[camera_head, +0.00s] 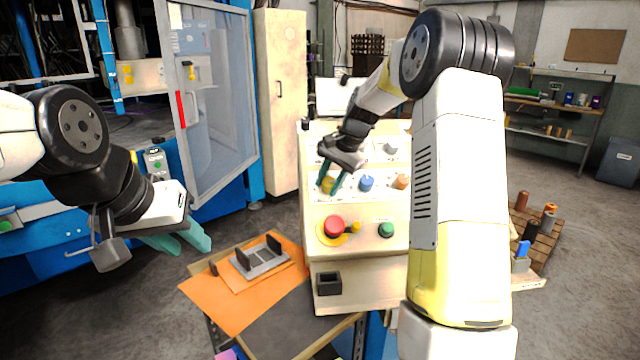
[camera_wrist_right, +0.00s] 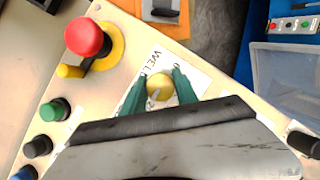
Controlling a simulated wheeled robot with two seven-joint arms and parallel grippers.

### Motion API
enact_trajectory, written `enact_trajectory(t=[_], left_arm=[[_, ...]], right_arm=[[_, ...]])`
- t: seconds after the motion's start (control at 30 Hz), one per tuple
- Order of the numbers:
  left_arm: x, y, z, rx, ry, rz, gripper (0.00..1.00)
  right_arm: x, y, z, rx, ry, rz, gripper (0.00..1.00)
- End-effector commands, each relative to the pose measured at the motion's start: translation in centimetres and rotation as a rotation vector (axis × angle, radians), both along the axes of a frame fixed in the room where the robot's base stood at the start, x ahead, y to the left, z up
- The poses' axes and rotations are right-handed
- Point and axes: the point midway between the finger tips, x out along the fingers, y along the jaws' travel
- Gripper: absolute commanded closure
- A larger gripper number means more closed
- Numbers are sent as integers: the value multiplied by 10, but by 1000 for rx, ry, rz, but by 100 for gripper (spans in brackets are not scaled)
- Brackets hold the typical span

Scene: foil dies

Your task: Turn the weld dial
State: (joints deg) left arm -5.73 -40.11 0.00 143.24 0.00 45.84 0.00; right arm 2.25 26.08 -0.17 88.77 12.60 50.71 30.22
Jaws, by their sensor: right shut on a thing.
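The weld dial (camera_wrist_right: 160,87) is a round yellow knob with a pale pointer, beside a white label reading "WEL". In the wrist view it sits between the green fingertips of my right gripper (camera_wrist_right: 163,80), which is shut on it. In the head view the yellow dial (camera_head: 327,184) shows partly behind my right gripper (camera_head: 332,180) on the cream control panel (camera_head: 350,275). My left gripper (camera_head: 188,238) hangs empty at the left, away from the panel, with its green fingers apart.
A red emergency button (camera_head: 334,227) on a yellow base and a green button (camera_head: 386,230) sit on the panel below the dial. Blue (camera_head: 366,183) and orange (camera_head: 401,181) knobs are to its right. An orange board (camera_head: 215,298) with a grey fixture lies left of the panel.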

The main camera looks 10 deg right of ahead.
Motion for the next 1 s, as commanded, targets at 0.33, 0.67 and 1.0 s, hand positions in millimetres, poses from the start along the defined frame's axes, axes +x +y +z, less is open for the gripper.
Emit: enact_trajectory(t=[0.33, 0.67, 1.0], left_arm=[[0, 0, 0, 0, 0, 0, 64], [0, 0, 0, 0, 0, 0, 64], [0, 0, 0, 0, 0, 0, 64]], right_arm=[[0, 1, 0, -71, 2, 103, 100], [0, 0, 0, -226, 5, 325, 100], [0, 0, 1, -369, 8, 527, 100]])
